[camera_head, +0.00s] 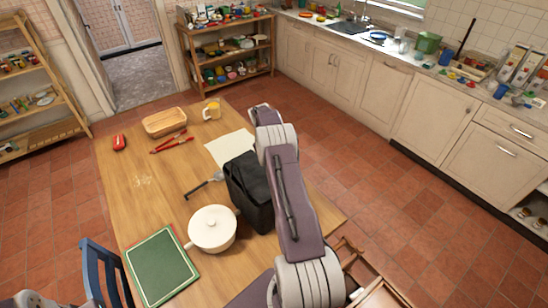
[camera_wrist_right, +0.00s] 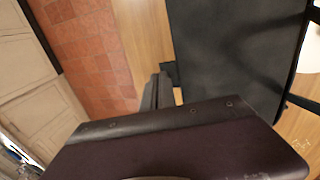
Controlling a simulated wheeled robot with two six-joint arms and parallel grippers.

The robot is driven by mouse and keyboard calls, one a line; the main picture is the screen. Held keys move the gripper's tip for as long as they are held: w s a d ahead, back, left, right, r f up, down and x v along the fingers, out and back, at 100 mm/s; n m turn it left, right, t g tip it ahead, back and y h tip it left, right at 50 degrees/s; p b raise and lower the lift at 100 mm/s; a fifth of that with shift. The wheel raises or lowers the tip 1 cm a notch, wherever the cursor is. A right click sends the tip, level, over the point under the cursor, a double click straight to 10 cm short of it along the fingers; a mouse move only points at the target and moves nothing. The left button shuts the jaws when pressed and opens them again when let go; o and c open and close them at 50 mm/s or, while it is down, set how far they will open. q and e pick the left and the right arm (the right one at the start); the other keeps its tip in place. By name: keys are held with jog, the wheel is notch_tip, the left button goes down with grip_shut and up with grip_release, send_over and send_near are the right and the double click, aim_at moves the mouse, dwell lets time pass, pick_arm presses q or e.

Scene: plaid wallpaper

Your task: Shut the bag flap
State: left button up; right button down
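A black bag (camera_head: 250,190) stands on the wooden table, right of centre in the head view. Its dark side fills the upper right of the right wrist view (camera_wrist_right: 230,50). I cannot make out the flap clearly or tell how far it is open. My right arm passes just right of the bag and covers part of that side. My right gripper's grey fingers (camera_wrist_right: 157,92) show close together beside the bag in the wrist view, with the tips near its edge. Whether they touch or grip anything is unclear. My left gripper is out of view.
Paper (camera_head: 228,148) lies behind.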

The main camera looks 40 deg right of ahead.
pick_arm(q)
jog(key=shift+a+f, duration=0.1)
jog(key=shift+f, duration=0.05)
pick_arm(e)
jog(key=shift+s+a+f, duration=0.1)
jog(key=shift+a+f, duration=0.05)
jog(key=shift+f, duration=0.1)
